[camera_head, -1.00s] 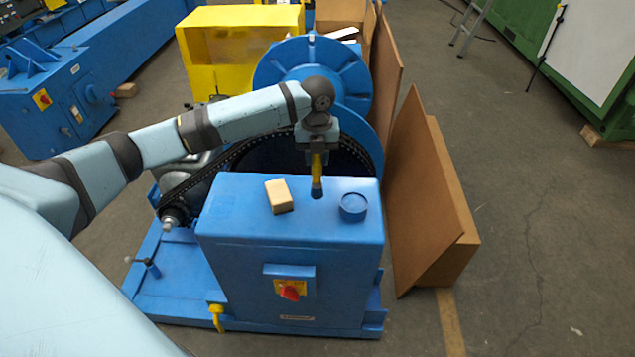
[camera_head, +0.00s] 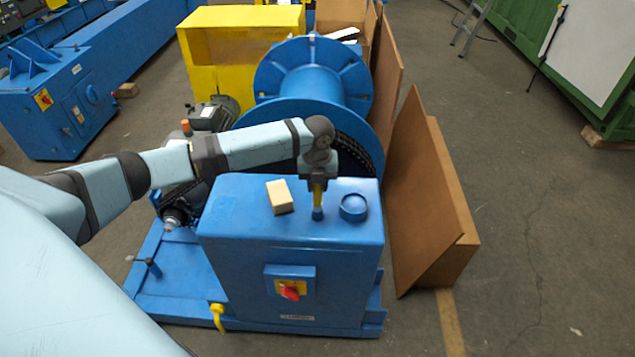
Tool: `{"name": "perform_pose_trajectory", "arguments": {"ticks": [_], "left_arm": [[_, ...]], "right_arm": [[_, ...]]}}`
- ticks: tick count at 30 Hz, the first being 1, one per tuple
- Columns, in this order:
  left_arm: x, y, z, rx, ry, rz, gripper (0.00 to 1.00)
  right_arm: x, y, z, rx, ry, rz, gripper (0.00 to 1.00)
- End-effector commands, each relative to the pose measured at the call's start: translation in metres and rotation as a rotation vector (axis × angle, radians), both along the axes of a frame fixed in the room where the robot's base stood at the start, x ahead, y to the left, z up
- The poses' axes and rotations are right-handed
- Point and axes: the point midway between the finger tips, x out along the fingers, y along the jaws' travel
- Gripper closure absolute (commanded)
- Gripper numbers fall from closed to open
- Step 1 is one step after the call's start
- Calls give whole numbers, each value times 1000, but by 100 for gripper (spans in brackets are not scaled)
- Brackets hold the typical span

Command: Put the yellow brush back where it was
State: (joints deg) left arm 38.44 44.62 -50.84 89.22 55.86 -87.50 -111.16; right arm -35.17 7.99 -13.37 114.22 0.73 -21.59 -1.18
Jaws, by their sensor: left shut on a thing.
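The yellow brush (camera_head: 317,196) has a yellow handle and a dark blue lower end. It hangs upright from my left gripper (camera_head: 318,182), which is shut on its handle. The brush's lower end is at the top of the blue cabinet (camera_head: 258,222), between a pale block (camera_head: 280,196) on its left and a round blue container (camera_head: 353,207) on its right. I cannot tell whether the brush touches the cabinet top. My right gripper is not in view.
Behind the cabinet are a chain (camera_head: 345,150) and a large blue drum (camera_head: 315,85). Brown boards (camera_head: 425,190) lean at the right. A red switch (camera_head: 290,290) is on the cabinet's front. The left part of the cabinet top is clear.

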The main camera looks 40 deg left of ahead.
Motion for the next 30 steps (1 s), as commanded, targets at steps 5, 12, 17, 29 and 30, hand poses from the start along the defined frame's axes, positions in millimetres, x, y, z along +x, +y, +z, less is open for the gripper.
{"name": "perform_pose_trajectory", "arguments": {"ticks": [5,12,17,29,30], "left_arm": [[0,0,-2,0,1,0,46],[0,0,-1,0,1,0,46],[0,0,9,1,-1,0,46],[0,0,90,0,-3,-1,46],[0,0,96,0,-2,-2,46]], "right_arm": [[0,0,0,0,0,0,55],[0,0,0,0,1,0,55],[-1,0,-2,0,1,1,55],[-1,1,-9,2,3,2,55],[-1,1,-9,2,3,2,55]]}}
